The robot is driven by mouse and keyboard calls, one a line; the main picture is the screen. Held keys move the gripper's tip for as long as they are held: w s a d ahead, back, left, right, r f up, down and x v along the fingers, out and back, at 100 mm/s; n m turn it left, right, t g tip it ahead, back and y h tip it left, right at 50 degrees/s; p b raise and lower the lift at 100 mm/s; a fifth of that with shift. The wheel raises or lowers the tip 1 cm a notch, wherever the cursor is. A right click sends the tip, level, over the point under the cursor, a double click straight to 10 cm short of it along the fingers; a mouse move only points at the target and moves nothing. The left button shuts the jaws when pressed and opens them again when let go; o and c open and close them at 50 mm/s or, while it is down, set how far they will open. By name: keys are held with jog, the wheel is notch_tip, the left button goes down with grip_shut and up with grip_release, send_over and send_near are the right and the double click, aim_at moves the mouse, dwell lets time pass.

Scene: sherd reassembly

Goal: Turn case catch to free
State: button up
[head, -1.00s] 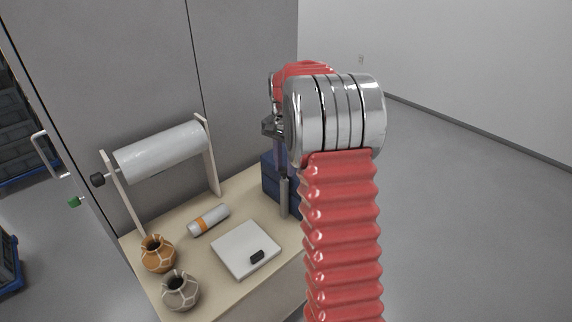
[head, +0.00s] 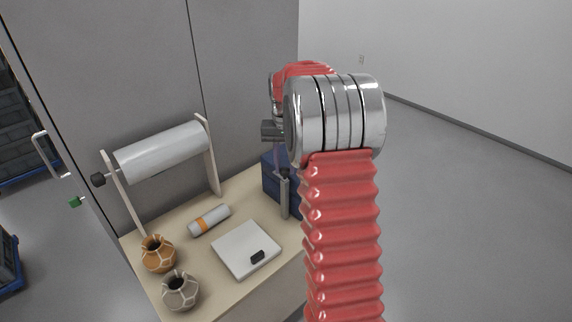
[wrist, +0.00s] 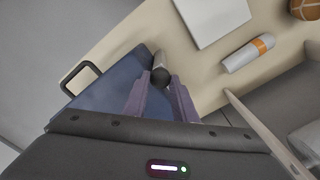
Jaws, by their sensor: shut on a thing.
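The blue case (head: 272,188) stands at the right end of the table, partly behind my arm in the head view. In the wrist view its blue top (wrist: 105,92) and a dark loop handle (wrist: 82,80) show. A grey bar with a dark rounded end, seemingly the catch (head: 285,195), is at the case's side; it also shows in the wrist view (wrist: 159,66). My gripper (wrist: 159,82) has its two purple fingers on either side of the dark end and is shut on it. In the head view the fingers (head: 282,160) are mostly hidden by my wrist.
A white slab (head: 246,248) with a small black item lies on the table near the case. A white roll with an orange band (head: 209,220), two jars (head: 158,254) and a large roll on a stand (head: 161,150) are further left. Grey cabinet doors rise behind.

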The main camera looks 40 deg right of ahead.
aim_at(284, 168)
jog(key=shift+w+r, duration=0.15)
jog(key=o, duration=1)
jog(key=shift+o, duration=0.2)
notch_tip(284, 168, up, 14)
jog(key=shift+f, duration=0.25)
